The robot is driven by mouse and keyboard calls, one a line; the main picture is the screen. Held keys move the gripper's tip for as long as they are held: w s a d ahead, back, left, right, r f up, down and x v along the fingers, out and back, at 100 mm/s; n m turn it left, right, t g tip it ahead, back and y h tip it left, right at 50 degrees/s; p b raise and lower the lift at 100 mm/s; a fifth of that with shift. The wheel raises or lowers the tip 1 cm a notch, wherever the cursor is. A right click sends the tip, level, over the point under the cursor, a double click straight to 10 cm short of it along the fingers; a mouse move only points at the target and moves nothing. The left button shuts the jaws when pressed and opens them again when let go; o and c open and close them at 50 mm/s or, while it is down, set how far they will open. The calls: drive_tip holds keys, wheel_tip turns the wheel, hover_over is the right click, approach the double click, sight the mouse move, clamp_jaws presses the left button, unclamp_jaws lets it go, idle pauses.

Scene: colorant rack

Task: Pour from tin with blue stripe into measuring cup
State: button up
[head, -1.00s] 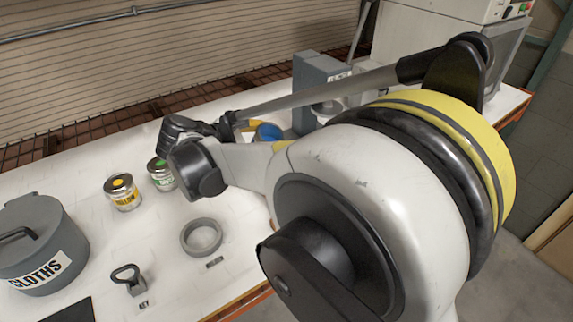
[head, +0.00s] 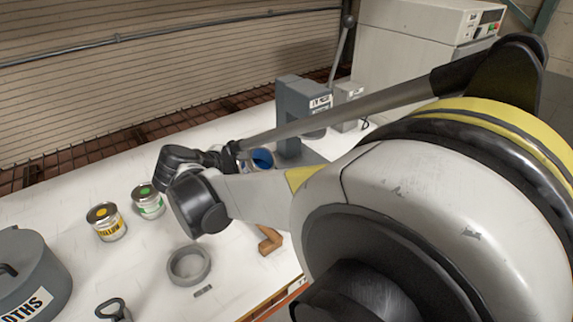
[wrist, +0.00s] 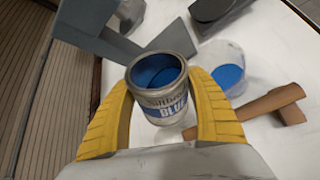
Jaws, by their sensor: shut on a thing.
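The tin with the blue stripe (wrist: 160,92) is between the yellow fingers of my gripper (wrist: 163,115) in the wrist view. The gripper is shut on it. The tin has no lid on, its BLUE label faces the camera and blue paint shows inside. I cannot tell its exact tilt. The clear measuring cup (wrist: 222,58) is just right of the tin, apart from it in the picture, with blue in it. No stream shows between them. In the head view my arm hides most of the gripper; a round blue surface (head: 262,158) shows beside it.
A grey press (head: 290,105) stands behind. Tins with yellow (head: 106,222) and green (head: 148,201) marks, a grey ring (head: 188,265) and a CLOTHS bin (head: 28,272) are on the left of the white table.

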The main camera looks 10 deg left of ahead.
drive_tip(key=shift+s+d+r+m+y, duration=0.1)
drive_tip(key=shift+d+r+m+y, duration=0.25)
drive_tip(key=shift+m+y, duration=0.2)
idle(2.1)
drive_tip(key=shift+f+m+t+y, duration=0.3)
drive_tip(key=shift+f+m+y, duration=0.15)
drive_tip(key=shift+y, duration=0.1)
idle(2.0)
drive_tip(key=shift+r+m+y, duration=0.3)
drive_tip(key=shift+m+y, duration=0.1)
idle(1.6)
